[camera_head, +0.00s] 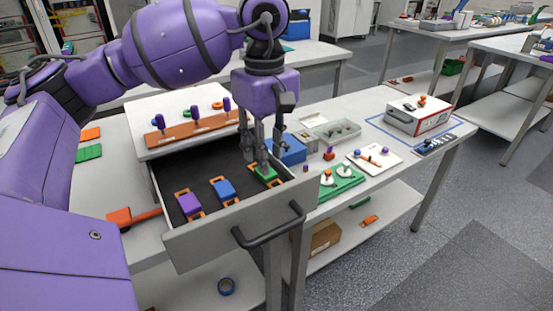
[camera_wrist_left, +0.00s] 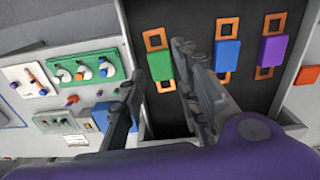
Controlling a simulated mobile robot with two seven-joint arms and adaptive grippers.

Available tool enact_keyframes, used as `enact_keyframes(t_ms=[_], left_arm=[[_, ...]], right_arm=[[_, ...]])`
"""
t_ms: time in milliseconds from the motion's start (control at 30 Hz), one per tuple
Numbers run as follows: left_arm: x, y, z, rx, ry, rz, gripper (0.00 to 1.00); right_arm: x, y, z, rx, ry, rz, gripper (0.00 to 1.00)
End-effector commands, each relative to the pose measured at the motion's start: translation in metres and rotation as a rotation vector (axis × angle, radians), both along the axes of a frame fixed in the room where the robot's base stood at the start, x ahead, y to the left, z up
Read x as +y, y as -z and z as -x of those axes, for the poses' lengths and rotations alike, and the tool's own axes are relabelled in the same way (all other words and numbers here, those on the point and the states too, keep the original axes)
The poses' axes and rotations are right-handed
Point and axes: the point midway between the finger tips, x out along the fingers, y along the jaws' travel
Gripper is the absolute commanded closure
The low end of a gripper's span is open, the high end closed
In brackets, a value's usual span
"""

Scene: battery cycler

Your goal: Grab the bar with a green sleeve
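The bar with a green sleeve (camera_head: 267,174) lies in the open drawer (camera_head: 225,226), at the right end of a row of three bars with orange ends. In the left wrist view the green-sleeved bar (camera_wrist_left: 159,66) shows both orange ends. My left gripper (camera_head: 256,162) points down over it, fingers partly covering it in the head view. In the left wrist view its fingers (camera_wrist_left: 153,68) are spread apart, one on each side of the bar; I cannot tell whether they touch it. My right gripper is not in view.
A blue-sleeved bar (camera_head: 222,188) and a purple-sleeved bar (camera_head: 189,205) lie left of the green one in the drawer. The drawer's front has a dark handle (camera_head: 270,232). A blue box (camera_head: 290,150) and a green board (camera_head: 342,183) stand on the table to the right.

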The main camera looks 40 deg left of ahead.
Motion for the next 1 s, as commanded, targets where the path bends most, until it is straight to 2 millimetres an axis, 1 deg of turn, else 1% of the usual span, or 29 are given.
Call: enact_keyframes(t_ms=[33,100,233,333,533,767,1000], left_arm=[[0.003,0.009,0.001,0.006,-0.003,-0.003,0.7],[0.006,0.02,0.001,0.006,-0.003,-0.003,0.7],[0.005,0.035,0.0,0.004,-0.001,0.0,0.7],[0.005,0.04,0.0,0.002,-0.001,0.0,0.7],[0.005,0.04,0.0,0.001,-0.001,0.001,0.7],[0.005,0.04,0.0,0.001,-0.001,0.001,1.0],[0.005,0.039,0.0,0.0,-0.001,0.001,1.0]], right_arm=[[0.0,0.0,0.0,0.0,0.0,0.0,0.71],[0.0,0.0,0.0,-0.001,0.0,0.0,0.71],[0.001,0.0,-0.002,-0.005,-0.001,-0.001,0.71],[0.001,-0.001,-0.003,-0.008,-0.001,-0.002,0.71],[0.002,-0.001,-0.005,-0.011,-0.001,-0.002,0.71],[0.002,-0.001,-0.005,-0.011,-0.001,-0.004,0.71],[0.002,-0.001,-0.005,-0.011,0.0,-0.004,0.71]])
